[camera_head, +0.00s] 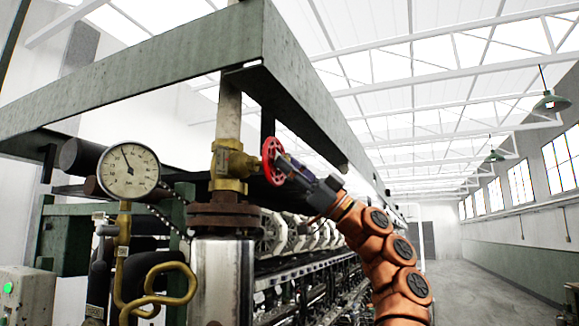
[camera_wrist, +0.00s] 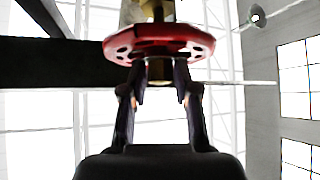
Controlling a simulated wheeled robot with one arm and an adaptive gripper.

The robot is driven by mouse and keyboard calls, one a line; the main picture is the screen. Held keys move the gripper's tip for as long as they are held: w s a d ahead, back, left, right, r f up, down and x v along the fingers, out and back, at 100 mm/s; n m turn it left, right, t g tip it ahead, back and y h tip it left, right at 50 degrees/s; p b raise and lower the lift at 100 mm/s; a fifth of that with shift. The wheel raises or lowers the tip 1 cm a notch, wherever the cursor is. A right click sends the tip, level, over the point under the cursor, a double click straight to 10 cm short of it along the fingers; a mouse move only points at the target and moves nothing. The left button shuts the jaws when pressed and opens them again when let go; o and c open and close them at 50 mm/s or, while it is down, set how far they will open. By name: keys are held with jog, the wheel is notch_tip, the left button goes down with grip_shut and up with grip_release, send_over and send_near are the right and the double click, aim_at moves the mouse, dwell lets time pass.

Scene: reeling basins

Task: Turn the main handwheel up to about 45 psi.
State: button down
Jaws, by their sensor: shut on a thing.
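The red main handwheel (camera_head: 268,151) sits on the right side of a brass valve (camera_head: 232,165) on the vertical pipe. My gripper (camera_head: 284,167) reaches it from the right and is shut on it. In the wrist view the red wheel (camera_wrist: 120,45) is near the top, and the fingertips of my gripper (camera_wrist: 160,72) meet it on either side of its centre. The fingertips' exact contact is partly hidden by the rim. The round white pressure gauge (camera_head: 128,173) is at the left. Its dark needle points up and slightly left; its numbers are too small to read surely.
A green steel beam frame (camera_head: 160,85) runs overhead, close above the valve. A coiled brass pipe (camera_head: 165,285) and a shiny cylinder (camera_head: 222,280) stand below. Rows of machinery (camera_head: 310,250) run back behind. The floor (camera_head: 480,270) at the right is clear.

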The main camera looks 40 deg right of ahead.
jog(key=c, duration=0.9)
grip_release()
jog(key=shift+s, duration=0.1)
jog(key=shift+v, duration=6)
